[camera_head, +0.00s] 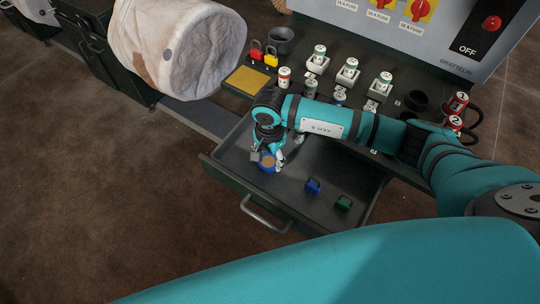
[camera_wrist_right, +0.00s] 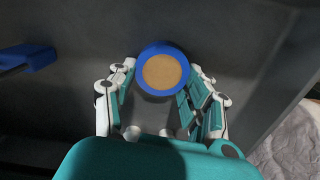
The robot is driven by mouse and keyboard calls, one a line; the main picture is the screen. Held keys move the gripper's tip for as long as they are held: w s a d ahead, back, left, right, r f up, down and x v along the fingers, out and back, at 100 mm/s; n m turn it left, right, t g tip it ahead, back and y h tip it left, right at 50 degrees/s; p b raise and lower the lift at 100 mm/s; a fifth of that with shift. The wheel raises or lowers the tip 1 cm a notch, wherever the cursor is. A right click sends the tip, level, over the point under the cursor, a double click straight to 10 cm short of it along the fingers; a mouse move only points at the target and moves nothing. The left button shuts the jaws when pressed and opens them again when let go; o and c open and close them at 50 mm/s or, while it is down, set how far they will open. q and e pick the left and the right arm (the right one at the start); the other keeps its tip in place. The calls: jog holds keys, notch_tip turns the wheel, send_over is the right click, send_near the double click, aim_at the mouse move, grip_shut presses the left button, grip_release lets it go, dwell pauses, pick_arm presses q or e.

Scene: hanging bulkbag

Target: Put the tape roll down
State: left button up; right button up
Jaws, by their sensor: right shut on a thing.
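The tape roll (camera_head: 268,162) is blue with a tan centre. It is at the left part of an open grey drawer (camera_head: 330,222). My right gripper (camera_head: 268,158) reaches down over the drawer and is shut on the tape roll. In the right wrist view, the tape roll (camera_wrist_right: 162,71) sits between the tips of the two fingers of my right gripper (camera_wrist_right: 160,85), with the dark drawer floor behind it. I cannot tell whether the roll touches the floor. My left gripper is not in view.
A blue padlock (camera_head: 313,186) and a green padlock (camera_head: 344,203) lie in the drawer to the right. The worktop behind holds several white-and-green fuses, a yellow pad (camera_head: 248,80) and a dark cup (camera_head: 281,40). A white bulk bag (camera_head: 180,45) hangs at upper left.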

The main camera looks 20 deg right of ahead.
aim_at(270, 159)
jog(key=shift+f, duration=0.15)
jog(key=o, duration=1)
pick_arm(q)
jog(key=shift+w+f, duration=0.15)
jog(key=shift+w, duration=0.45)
pick_arm(e)
jog(key=shift+o, duration=0.2)
jog(key=shift+r, duration=0.65)
pick_arm(q)
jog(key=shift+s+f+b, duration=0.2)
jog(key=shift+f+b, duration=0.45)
jog(key=shift+b, duration=0.15)
pick_arm(e)
notch_tip(270, 159, up, 11)
jog(key=shift+r, duration=0.1)
